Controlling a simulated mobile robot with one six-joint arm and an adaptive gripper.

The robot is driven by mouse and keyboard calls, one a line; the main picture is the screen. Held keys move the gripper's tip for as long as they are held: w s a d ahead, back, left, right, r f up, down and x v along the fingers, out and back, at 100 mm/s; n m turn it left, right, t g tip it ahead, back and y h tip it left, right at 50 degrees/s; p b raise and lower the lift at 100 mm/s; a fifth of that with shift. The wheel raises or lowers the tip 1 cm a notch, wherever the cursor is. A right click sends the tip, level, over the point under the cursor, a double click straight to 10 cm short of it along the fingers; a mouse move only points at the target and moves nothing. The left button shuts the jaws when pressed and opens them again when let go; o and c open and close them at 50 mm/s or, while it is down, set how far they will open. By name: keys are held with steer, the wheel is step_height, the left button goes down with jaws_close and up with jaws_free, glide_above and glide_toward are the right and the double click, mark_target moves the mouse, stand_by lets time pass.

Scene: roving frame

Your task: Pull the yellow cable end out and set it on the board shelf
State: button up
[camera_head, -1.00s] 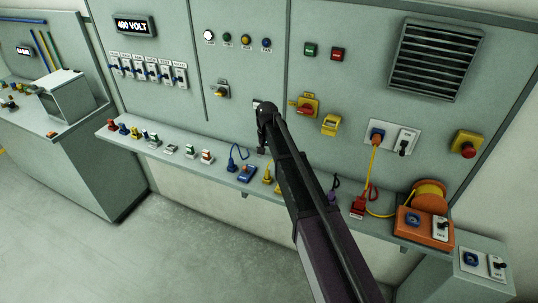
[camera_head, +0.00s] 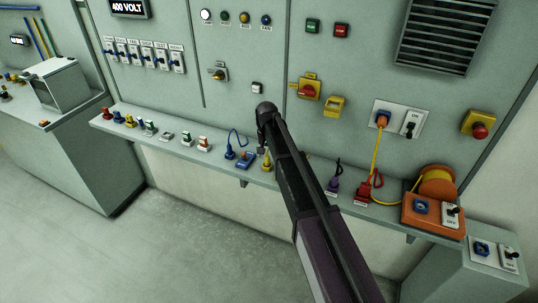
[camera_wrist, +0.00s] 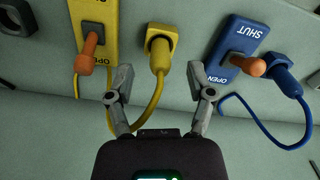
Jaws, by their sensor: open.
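The yellow cable end is a yellow plug (camera_wrist: 160,52) standing in a square yellow base, its yellow cable looping towards my gripper in the wrist view. A yellow plate (camera_wrist: 94,25) with an orange lever is beside it. My gripper (camera_wrist: 160,84) is open, its fingertips on either side of the plug and cable with gaps, holding nothing. In the head view the yellow plug (camera_head: 266,161) is on the board shelf (camera_head: 217,163), just by my gripper (camera_head: 262,150); my arm hides the shelf part to its right.
A blue plate (camera_wrist: 236,45) and blue plug (camera_wrist: 284,76) are close to the right finger in the wrist view. Purple (camera_head: 333,184) and red (camera_head: 363,190) plugs and an orange reel box (camera_head: 432,215) lie further right. Small bare shelf gaps show between items.

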steer(key=shift+f+b, duration=1.1)
steer(key=shift+f, duration=0.3)
jaws_close()
steer(key=shift+r, duration=0.15)
steer(key=shift+w+r+p, duration=0.1)
steer(key=shift+r+p, duration=0.4)
steer(key=shift+p, duration=0.15)
steer(key=shift+r+p, duration=0.45)
steer(key=shift+p, duration=0.05)
steer(key=shift+r+p, duration=0.7)
